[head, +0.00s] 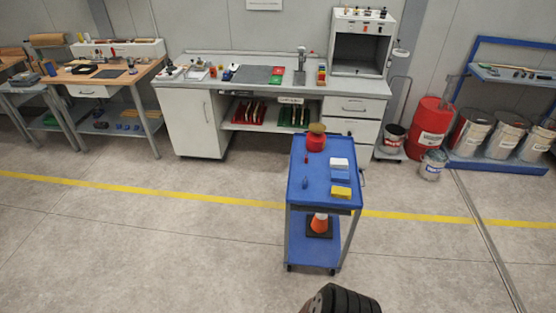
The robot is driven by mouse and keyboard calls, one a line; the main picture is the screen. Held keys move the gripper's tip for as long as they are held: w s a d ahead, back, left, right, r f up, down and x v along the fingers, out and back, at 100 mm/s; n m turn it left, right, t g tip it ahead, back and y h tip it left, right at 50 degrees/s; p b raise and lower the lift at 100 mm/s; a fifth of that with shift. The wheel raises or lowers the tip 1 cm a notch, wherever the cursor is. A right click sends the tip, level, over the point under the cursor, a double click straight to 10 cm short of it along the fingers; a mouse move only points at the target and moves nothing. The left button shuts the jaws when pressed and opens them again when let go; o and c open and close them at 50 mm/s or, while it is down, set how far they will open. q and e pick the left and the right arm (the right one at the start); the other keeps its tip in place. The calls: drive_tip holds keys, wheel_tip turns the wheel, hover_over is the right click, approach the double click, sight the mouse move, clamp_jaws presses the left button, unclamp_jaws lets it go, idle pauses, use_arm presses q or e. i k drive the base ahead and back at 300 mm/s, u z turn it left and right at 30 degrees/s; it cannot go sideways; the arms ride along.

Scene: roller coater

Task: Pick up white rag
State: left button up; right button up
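The white rag (339,162) appears as a small, flat white folded piece on the top of the blue cart (308,195), toward its right side. A blue folded piece (340,175) and a yellow folded piece (341,191) lie in front of it in a row. The white piece looks uncovered. Neither of my grippers can be made out in the head view. A dark, rounded part of my own body shows at the bottom edge, well short of the cart.
A red container (316,143) and a small blue object (305,183) share the cart top. An orange cone (319,223) stands on its lower shelf. A workbench (205,85) stands behind, with a red drum (429,128) to the right. The floor before the cart is clear.

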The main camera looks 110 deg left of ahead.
sight(335, 162)
drive_tip(key=u, duration=3.15)
